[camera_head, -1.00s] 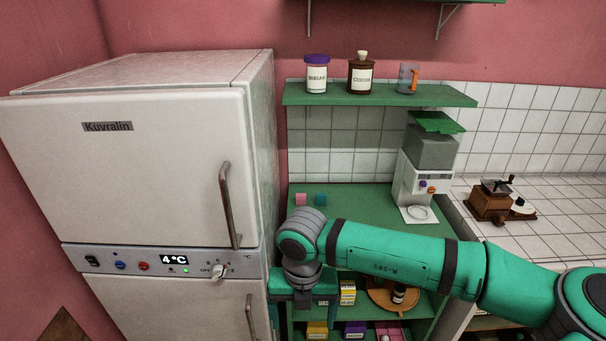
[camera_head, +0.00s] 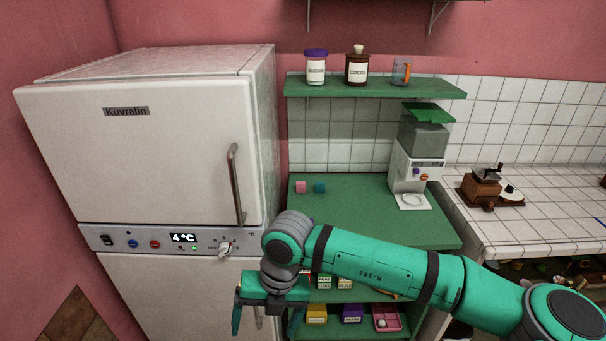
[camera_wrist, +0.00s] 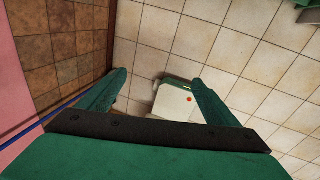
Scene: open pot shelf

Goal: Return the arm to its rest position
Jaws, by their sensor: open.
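My gripper (camera_head: 265,318) hangs at the end of my green arm, low in front of the fridge's right edge and the green shelf. In the wrist view, my gripper (camera_wrist: 158,95) has its two green fingers wide apart with nothing between them. Beyond the fingers are floor tiles and a pale box-like thing with a red dot (camera_wrist: 189,99), well apart from them. My arm stretches across the lower right of the head view and hides part of the lower shelves.
The white fridge (camera_head: 150,150) stands at left, its doors shut. The green shelf (camera_head: 365,220) holds a pink and a teal cube and a white dispenser (camera_head: 412,170). Jars and a cup stand above, boxes below. A grinder (camera_head: 484,186) sits on the tiled counter.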

